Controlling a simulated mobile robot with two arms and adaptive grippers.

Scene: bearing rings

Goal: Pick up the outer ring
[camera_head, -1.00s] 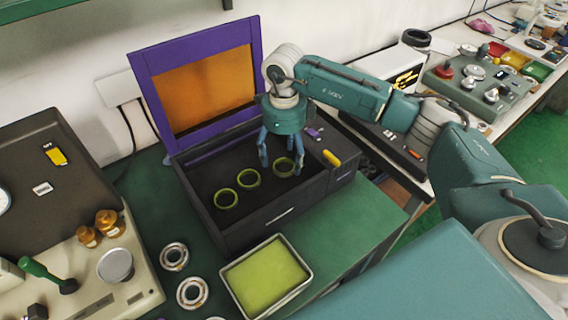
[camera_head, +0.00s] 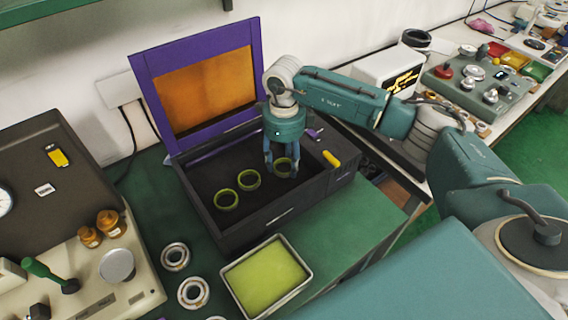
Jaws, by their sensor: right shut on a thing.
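Several yellow-green rings stand in a row in a dark open box (camera_head: 262,231) with a raised purple lid. The outer ring at the right end (camera_head: 282,166) is at my right gripper (camera_head: 281,174). The gripper points down into the box, and its fingers are shut on this ring, partly covering it. The middle ring (camera_head: 248,180) and the left ring (camera_head: 227,200) sit apart from it on the box floor. My left gripper is not in view.
A metal tray with yellow-green content (camera_head: 233,290) stands in front of the box. Metal bearings (camera_head: 175,256) lie left of the tray. The raised purple lid (camera_head: 140,75) stands behind the box. A machine with brass knobs (camera_head: 110,223) is at the left.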

